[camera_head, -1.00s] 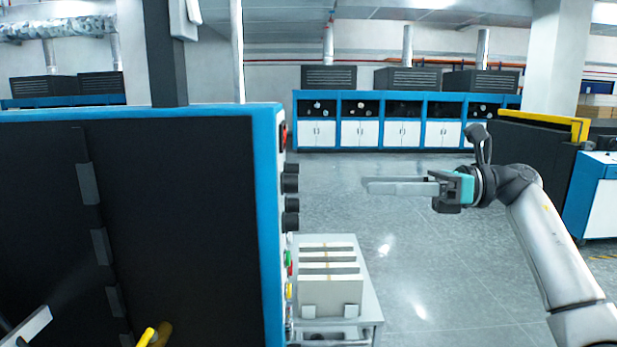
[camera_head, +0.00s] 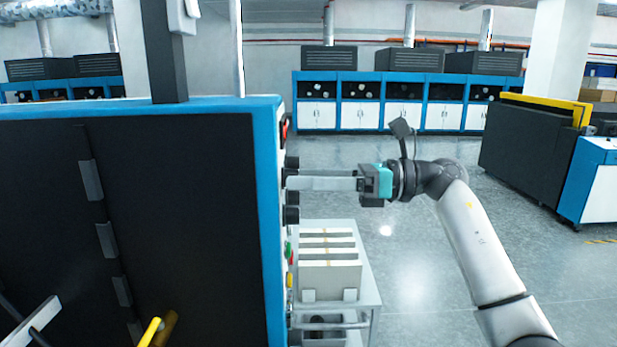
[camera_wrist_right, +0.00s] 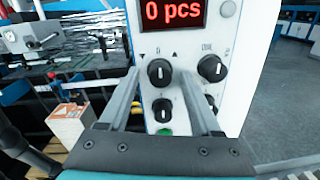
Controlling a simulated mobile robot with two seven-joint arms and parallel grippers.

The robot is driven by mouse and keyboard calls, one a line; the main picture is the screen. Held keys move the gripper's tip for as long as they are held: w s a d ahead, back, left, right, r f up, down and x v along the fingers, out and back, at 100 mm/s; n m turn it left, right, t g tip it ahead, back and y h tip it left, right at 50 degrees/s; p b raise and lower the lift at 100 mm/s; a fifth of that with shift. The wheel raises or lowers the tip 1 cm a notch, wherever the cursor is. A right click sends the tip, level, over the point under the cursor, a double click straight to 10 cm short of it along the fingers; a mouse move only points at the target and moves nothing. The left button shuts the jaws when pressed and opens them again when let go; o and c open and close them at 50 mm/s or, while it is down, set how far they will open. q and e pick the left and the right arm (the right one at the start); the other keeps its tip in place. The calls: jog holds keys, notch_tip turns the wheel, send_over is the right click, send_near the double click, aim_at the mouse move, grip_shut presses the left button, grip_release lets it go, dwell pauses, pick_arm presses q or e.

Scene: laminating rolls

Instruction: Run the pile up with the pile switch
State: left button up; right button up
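The control panel (camera_wrist_right: 195,25) is white, with a red "0 pcs" display (camera_wrist_right: 174,12) and several black knobs. The upper left knob (camera_wrist_right: 160,72) has a down arrow and an up arrow above it, with a label too small to read surely; it looks like the pile switch. My right gripper (camera_wrist_right: 160,78) is open, one finger to each side of this knob. No contact is clear. In the head view my right gripper (camera_head: 289,184) points left, its fingertips close to the panel's knobs (camera_head: 291,214). My left gripper is not in view.
Another black knob (camera_wrist_right: 212,68) sits right of the fingers, and a lower knob (camera_wrist_right: 162,108) and green button (camera_wrist_right: 165,131) lie below. A side table (camera_head: 368,285) holding a pale slotted box (camera_head: 330,279) stands below my right gripper. The floor to the right is clear.

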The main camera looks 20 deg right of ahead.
grip_shut()
dwell(0.3)
